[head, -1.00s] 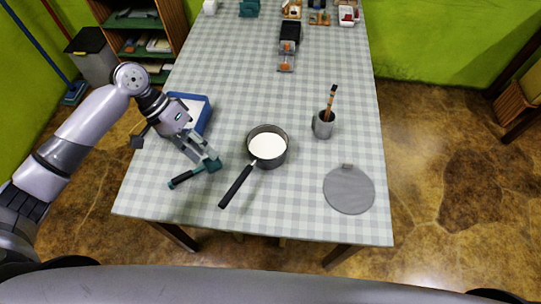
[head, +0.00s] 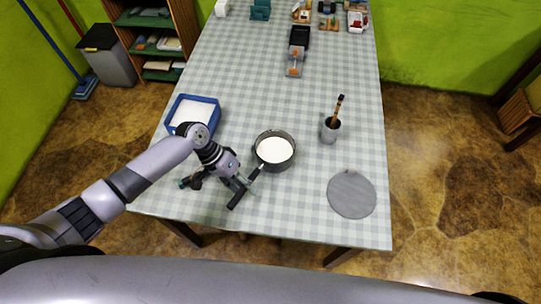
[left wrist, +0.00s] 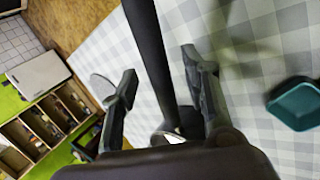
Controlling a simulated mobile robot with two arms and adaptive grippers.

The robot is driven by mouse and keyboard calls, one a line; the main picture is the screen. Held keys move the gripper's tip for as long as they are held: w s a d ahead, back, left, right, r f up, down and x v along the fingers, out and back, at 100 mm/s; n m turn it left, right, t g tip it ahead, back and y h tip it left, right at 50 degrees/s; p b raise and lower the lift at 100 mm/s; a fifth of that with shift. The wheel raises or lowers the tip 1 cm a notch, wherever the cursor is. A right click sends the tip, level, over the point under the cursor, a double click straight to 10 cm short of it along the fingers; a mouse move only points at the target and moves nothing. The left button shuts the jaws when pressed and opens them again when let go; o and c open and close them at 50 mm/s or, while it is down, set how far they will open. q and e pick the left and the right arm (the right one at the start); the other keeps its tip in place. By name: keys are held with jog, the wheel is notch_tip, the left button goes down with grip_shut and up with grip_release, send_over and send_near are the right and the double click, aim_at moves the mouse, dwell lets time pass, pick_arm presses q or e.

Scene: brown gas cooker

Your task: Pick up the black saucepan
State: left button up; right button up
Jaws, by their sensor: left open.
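The black saucepan (head: 273,149) stands on the checked table with a white round inside showing. Its long black handle (head: 236,200) points toward me and to the left. My left gripper (head: 247,182) is over the handle, its fingers open. In the left wrist view the dark handle (left wrist: 148,38) runs between the two open fingers (left wrist: 158,64), with a visible gap on either side. The pan's body is mostly hidden there. My right gripper is not in view.
A blue tray (head: 213,101) is behind my left arm.

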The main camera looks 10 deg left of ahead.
pick_arm(q)
jog(key=shift+d+f, duration=0.15)
jog(key=shift+f, duration=0.25)
grip_shut()
dwell(0.7)
jog(key=shift+w+r, duration=0.1)
jog(key=shift+r, duration=0.05)
